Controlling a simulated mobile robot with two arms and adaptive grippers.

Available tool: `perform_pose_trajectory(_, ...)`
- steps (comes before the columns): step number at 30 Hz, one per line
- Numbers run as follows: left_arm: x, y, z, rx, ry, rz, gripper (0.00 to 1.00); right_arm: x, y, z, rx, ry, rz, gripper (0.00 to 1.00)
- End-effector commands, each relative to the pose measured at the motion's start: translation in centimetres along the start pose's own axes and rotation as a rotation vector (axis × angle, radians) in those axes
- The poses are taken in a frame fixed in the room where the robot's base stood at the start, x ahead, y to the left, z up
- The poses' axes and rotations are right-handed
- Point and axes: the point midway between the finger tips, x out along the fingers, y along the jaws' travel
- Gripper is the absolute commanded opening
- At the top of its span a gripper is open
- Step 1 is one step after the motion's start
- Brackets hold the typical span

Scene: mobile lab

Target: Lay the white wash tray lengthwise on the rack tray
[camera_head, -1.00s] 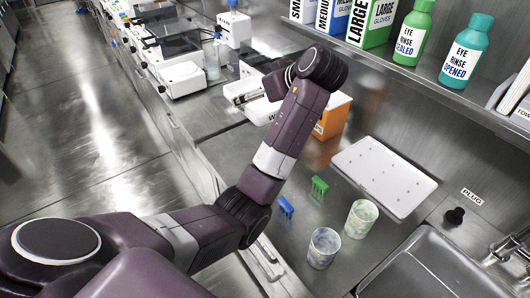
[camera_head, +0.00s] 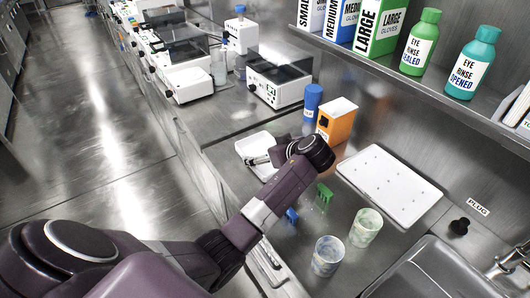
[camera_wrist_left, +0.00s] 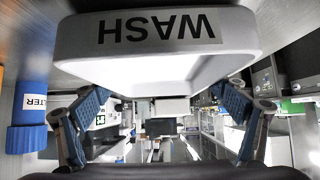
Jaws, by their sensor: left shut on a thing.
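The white wash tray (camera_head: 248,148) is in my left gripper (camera_head: 262,158), at the front edge of the bench left of the orange box. In the left wrist view the tray (camera_wrist_left: 155,68) fills the upper middle, its WASH label upside down, and my left fingers (camera_wrist_left: 165,105) reach to it from both sides. The arm hides part of the tray in the head view, and whether it touches the bench is unclear. A white flat tray with small holes, apparently the rack tray (camera_head: 388,180), lies on the bench to the right, clear on top. My right gripper is not in view.
An orange box (camera_head: 337,120) and a blue bottle (camera_head: 312,102) stand behind the gripper. The sink (camera_head: 440,270) is at lower right; a shelf overhangs the back.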

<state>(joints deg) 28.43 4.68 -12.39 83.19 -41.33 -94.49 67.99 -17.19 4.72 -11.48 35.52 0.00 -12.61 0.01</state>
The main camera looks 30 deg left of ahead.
Motion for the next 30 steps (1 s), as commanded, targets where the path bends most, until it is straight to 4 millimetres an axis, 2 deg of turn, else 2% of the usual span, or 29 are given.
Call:
perform_pose_trajectory(12, 0.5, 0.0, 0.6, -0.002, 0.000, 0.001, 0.59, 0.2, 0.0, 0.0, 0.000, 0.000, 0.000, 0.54)
perform_pose_trajectory(13, 0.5, 0.0, 0.6, -0.001, 0.000, 0.000, 0.91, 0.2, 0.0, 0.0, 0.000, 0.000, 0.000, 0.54)
perform_pose_trajectory(16, 0.4, 0.0, 0.5, -0.001, 0.000, 0.000, 1.00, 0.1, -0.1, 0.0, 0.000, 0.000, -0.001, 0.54)
perform_pose_trajectory(26, 0.2, 0.0, 0.2, -0.002, 0.001, 0.001, 1.00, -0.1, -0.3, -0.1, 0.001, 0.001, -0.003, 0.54)
perform_pose_trajectory(30, -1.3, 0.1, 0.4, -0.002, -0.001, 0.004, 1.00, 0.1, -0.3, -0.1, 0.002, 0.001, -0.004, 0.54)
